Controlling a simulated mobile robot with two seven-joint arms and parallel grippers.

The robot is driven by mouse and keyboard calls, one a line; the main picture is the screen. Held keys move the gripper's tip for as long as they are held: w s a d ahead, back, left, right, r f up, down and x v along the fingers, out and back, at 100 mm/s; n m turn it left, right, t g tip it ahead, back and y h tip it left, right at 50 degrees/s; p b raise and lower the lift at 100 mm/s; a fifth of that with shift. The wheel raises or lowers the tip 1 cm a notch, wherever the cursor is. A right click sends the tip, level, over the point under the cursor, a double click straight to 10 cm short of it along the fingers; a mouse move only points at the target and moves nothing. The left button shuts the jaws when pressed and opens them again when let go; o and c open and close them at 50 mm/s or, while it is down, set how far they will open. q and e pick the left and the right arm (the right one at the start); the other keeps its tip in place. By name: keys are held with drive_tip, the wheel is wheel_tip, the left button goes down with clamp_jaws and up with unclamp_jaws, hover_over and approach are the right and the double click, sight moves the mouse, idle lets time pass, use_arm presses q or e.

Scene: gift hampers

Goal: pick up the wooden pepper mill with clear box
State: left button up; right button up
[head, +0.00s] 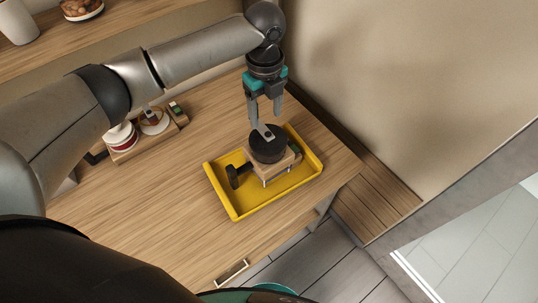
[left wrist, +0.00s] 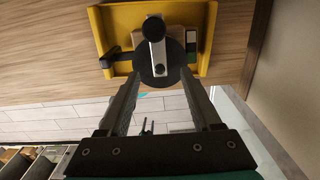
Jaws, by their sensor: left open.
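A mill sits in the yellow tray (head: 236,207) on the wooden table. It has a light wooden body (head: 277,168), a round black top (head: 268,145), a metal crank and black knobs. It also shows in the left wrist view, where the black top (left wrist: 172,74) lies between the fingers. I cannot make out a clear box on it. My left gripper (head: 266,118) is open and points down just above the mill; I cannot tell if a finger touches it. The gripper also shows in the left wrist view (left wrist: 158,76). My right gripper is not in view.
A wooden stand (head: 135,146) with red-and-white round items is at the table's back left, partly behind my left arm. A shelf (head: 90,45) holds a white cup (head: 17,22) and a jar (head: 82,8). The wall is close right of the tray. The table's front left is clear.

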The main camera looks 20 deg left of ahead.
sight(268, 134)
use_arm(q)
drive_tip(key=f, duration=0.4)
drive_tip(key=shift+s+d+f+p, duration=0.2)
drive_tip(key=shift+s+d+p, duration=0.15)
drive_tip(key=shift+s+d, duration=0.05)
drive_tip(key=shift+f, duration=0.4)
clamp_jaws()
drive_tip(key=shift+w+r, duration=0.1)
idle(0.6)
